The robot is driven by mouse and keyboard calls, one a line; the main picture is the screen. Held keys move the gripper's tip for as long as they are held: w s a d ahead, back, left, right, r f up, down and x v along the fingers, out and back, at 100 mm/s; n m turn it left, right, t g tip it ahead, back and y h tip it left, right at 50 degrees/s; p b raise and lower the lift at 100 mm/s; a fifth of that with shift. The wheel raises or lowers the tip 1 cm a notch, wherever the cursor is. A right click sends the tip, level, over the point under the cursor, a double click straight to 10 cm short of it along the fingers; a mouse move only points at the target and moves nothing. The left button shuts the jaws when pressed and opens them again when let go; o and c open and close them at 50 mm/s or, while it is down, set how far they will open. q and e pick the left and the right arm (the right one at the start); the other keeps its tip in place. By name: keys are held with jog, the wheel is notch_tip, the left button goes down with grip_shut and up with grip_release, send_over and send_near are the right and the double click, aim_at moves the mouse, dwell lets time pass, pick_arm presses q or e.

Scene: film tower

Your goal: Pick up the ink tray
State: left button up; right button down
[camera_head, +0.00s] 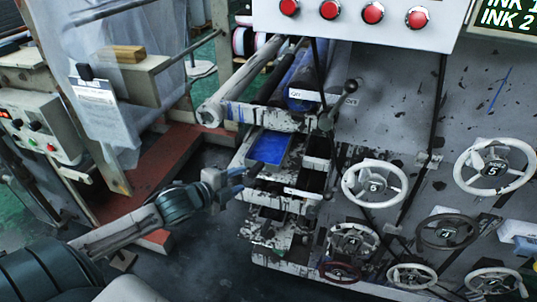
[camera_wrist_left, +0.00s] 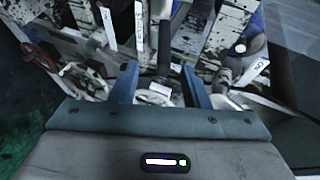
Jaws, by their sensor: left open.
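The ink tray appears to be the shallow tray with a bright blue inside (camera_head: 268,147), set in the paint-splashed machine below the rollers. My left gripper (camera_head: 238,181) is at the near left of the tray, a little lower in the picture and apart from it. Its two blue fingers are open and empty. They also show in the left wrist view (camera_wrist_left: 158,84), spread toward the splashed metal parts of the machine. I cannot clearly pick out the tray in that view. My right gripper is not in view.
Splashed rollers (camera_head: 245,85) lie above the tray, and a lever (camera_head: 345,92) stands to its right. A control box (camera_head: 40,125) and a hanging clear sheet (camera_head: 140,25) are at left. Dark floor (camera_head: 200,245) lies open below.

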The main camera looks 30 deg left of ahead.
aim_at(248, 177)
pick_arm(q)
jog(key=x, duration=0.4)
jog(key=shift+w, duration=0.35)
jog(key=p+x, duration=0.1)
jog(key=x, duration=0.2)
jog(key=shift+r, duration=0.15)
jog(key=shift+w+d+f, duration=0.15)
jog(key=shift+w+f, duration=0.1)
jog(key=shift+w, duration=0.3)
jog(key=shift+c, duration=0.2)
grip_shut()
dwell(0.6)
